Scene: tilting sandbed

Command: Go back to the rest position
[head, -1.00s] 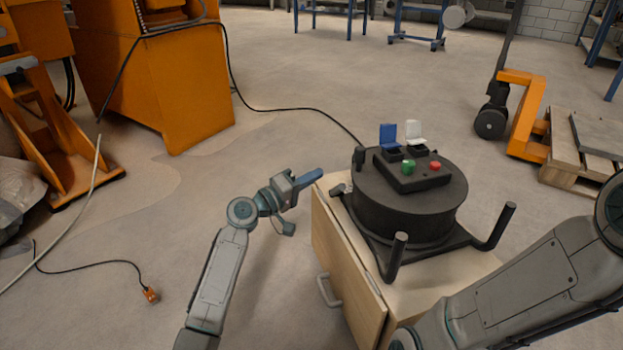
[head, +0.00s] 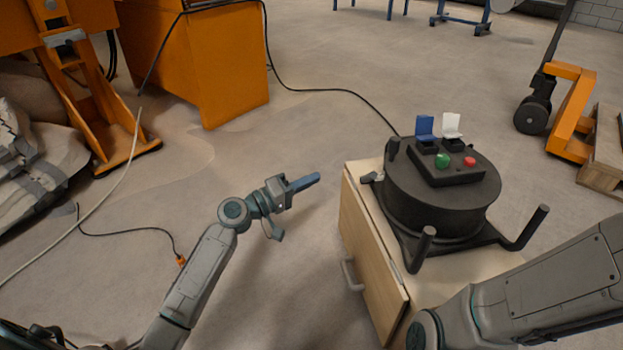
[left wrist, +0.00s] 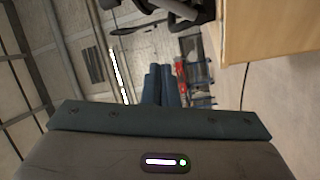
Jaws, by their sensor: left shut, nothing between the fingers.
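My left gripper (head: 304,183) is shut and empty, held in the air to the left of the wooden cabinet. Its blue-grey fingers point right and slightly up, towards the cabinet but apart from it. In the left wrist view the shut fingers (left wrist: 162,86) show in the middle, with nothing between them. My right arm comes in from the lower right of the head view, in front of the cabinet; its gripper is out of the picture.
A wooden cabinet (head: 372,255) carries a round black device (head: 440,200) with a green button (head: 442,160), a red button (head: 469,162) and two flip covers. Orange machinery (head: 205,70) stands at the back left. A pallet jack (head: 567,105) is at right. Cables cross the floor.

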